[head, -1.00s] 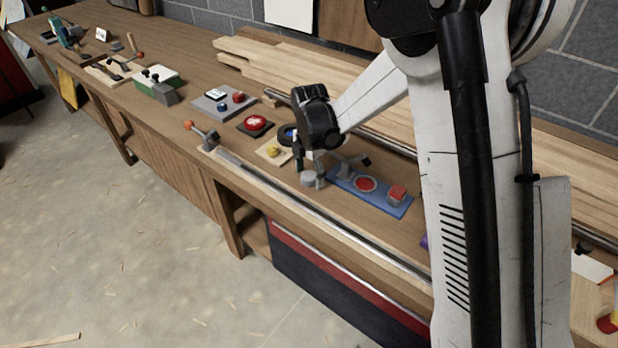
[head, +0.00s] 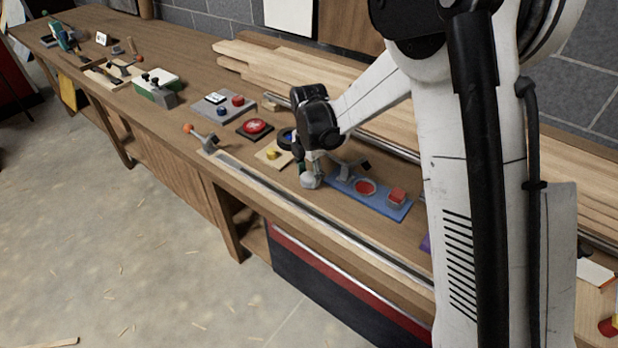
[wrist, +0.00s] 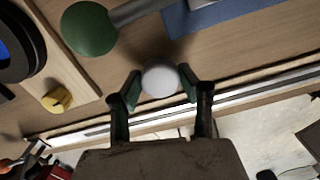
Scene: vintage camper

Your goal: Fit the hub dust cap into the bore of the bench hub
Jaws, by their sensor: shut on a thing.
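A small pale grey round cap (wrist: 160,80), which looks like the hub dust cap, sits between my fingertips in the wrist view. My gripper (wrist: 160,84) is shut on it, with a dark green finger pad on each side. In the head view my gripper (head: 311,178) and the cap (head: 309,182) are low over the bench, just left of a blue panel. I cannot tell if the cap still touches the wood. A black ring with a blue centre (wrist: 14,40), possibly the bench hub, lies left in the wrist view; it is partly hidden by my arm in the head view (head: 285,140).
A green knob on a grey bar (wrist: 90,28) stands close beyond my gripper. The blue panel (head: 378,200) carries a red disc and a red block. A wooden plate with a yellow knob (head: 272,154) lies left. A metal rail (head: 330,228) runs along the front edge.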

